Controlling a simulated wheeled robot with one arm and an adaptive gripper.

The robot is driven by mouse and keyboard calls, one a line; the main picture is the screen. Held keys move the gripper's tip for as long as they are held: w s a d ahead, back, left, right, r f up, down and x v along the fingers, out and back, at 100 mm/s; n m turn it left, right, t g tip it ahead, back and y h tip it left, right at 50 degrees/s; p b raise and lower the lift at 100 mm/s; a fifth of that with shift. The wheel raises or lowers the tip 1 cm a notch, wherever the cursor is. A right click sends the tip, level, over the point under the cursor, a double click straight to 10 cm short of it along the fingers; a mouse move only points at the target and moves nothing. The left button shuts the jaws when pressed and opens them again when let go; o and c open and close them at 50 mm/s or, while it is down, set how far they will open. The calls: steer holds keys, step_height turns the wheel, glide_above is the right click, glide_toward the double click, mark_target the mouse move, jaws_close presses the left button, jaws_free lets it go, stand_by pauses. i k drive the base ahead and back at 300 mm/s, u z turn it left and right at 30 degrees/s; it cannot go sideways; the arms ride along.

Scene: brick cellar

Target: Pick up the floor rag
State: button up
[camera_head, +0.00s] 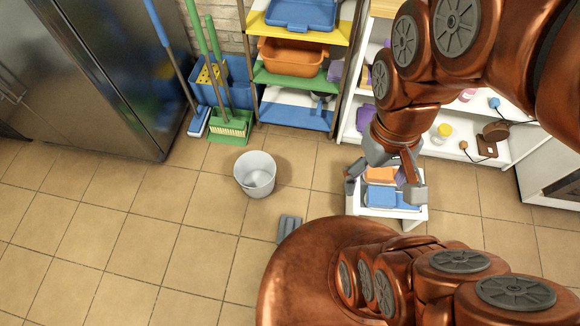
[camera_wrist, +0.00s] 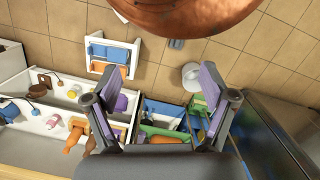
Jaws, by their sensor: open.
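Folded cloths, one orange (camera_head: 380,175) and one blue (camera_head: 380,197), lie on a small white stand (camera_head: 411,213). A flat grey piece (camera_head: 289,228) lies on the tiles near my base. I cannot tell which of these is the floor rag. My gripper (camera_head: 383,184) is open and overlaps the stand in the head view, hiding part of it. In the wrist view my gripper (camera_wrist: 157,80) has its fingers wide apart with nothing between them. There the blue cloth (camera_wrist: 108,52) and the stand (camera_wrist: 134,48) show beyond the left finger, and the grey piece (camera_wrist: 176,43) at top centre.
A white bucket (camera_head: 255,174) stands on open tiles. A coloured shelf (camera_head: 297,117) with bins, a blue tub (camera_head: 235,80) with brooms and a steel fridge (camera_head: 100,60) line the back. White shelves (camera_head: 352,122) with small items stand behind my arm. The floor at left is clear.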

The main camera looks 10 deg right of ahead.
mark_target(288, 224)
steer(key=u, duration=0.05)
steer(key=k, duration=0.75)
steer(key=z, duration=3.85)
steer(key=k, duration=1.4)
steer(key=u, duration=0.45)
